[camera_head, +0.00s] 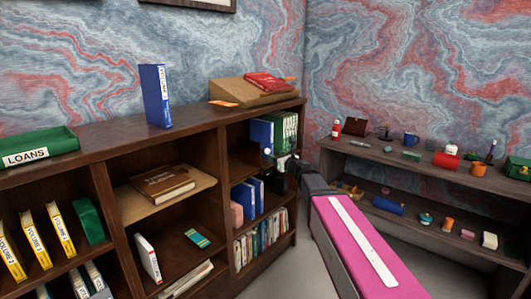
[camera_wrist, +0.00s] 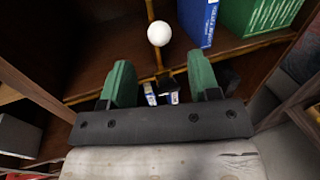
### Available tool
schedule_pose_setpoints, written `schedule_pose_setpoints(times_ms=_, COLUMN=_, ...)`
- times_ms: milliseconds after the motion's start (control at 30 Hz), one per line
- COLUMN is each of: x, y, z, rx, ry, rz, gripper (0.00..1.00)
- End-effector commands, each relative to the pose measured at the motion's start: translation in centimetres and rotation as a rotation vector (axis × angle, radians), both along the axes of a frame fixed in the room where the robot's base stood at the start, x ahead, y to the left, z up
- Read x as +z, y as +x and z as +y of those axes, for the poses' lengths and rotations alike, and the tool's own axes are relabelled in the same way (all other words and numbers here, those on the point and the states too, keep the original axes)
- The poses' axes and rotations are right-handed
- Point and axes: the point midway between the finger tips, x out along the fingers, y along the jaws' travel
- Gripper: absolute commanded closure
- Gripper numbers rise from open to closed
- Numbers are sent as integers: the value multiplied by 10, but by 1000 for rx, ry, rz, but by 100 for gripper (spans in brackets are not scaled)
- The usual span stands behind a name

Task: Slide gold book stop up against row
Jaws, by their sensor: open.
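The gold book stop (camera_wrist: 151,10) shows in the wrist view as a thin gold rod with a white ball knob (camera_wrist: 159,33); the knob also shows in the head view (camera_head: 267,152). The stop stands left of the row, apart from it. The row has a blue book (camera_wrist: 199,20) at its near end and green volumes (camera_wrist: 258,14) beyond; it also shows in the head view on the upper right shelf (camera_head: 284,128). My gripper (camera_wrist: 161,82) is open, its green fingers spread on either side below the knob, with no contact visible. In the head view, my gripper (camera_head: 284,166) is at the shelf front.
A gold rail (camera_wrist: 215,52) runs along the shelf's front edge. The shelf (camera_wrist: 105,45) is bare left of the stop. Below it, blue books (camera_head: 247,196) stand in the lower compartment. A side table (camera_head: 440,165) with small objects stands at right.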

Motion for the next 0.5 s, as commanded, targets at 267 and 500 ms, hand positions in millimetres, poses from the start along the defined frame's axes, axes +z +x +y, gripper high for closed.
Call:
schedule_pose_setpoints(times_ms=267, x=-1, y=40, z=29, rx=2, ry=-2, rz=-1, gripper=44)
schedule_pose_setpoints(times_ms=500, x=-1, y=69, z=51, rx=3, ry=-2, rz=-2, gripper=44)
